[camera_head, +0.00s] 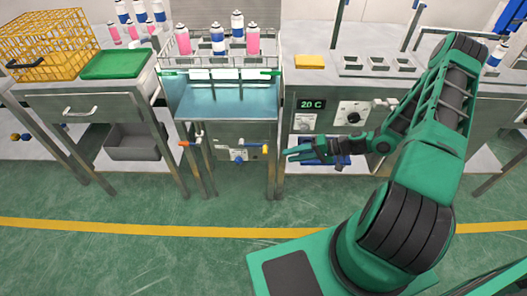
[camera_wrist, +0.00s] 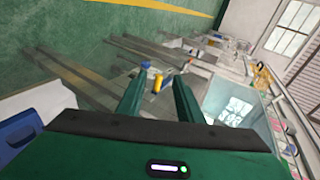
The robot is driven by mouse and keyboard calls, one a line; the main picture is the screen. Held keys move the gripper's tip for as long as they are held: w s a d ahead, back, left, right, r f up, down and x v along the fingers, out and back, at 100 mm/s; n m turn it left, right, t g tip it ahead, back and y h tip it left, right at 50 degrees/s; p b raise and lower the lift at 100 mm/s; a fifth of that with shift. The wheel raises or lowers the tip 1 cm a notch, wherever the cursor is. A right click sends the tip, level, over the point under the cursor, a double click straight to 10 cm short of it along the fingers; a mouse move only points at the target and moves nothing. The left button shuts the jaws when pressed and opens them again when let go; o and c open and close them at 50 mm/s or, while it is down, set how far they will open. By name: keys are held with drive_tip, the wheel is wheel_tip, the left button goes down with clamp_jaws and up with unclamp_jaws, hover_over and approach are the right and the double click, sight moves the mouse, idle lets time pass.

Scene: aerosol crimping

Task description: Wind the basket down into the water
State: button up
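The wire basket (camera_head: 273,47) holds several pink and blue-and-white cans and stands above the water tank. The blue water (camera_head: 225,105) shows below it, behind the tank's clear front.
An orange handle (camera_head: 187,143) juts out at the tank's left. A 20 C display (camera_head: 311,104) and a black knob (camera_head: 353,117) are on the right bench front. A blue bin (camera_head: 335,160) lies behind my wrist. A yellow basket (camera_head: 48,45) stands far left. The floor in front is clear.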

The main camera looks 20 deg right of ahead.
sight(265, 150)
drive_tip(key=w+a+f+m+t, duration=0.1)
drive_tip(key=w+a, duration=0.2)
drive_tip(key=w+a+f+m+t, duration=0.1)
drive_tip(key=w+a+f, duration=0.1)
drive_tip(key=w, duration=0.1)
drive_tip(key=w+a+f+m+t, duration=0.1)
drive_tip(key=w+a+f+t, duration=0.1)
drive_tip(key=w+a, duration=0.1)
drive_tip(key=shift+w+a+f, duration=0.25)
drive_tip(key=shift+w+a, duration=0.05)
drive_tip(key=shift+w, duration=0.3)
drive_tip(key=shift+d, duration=0.1)
clamp_jaws()
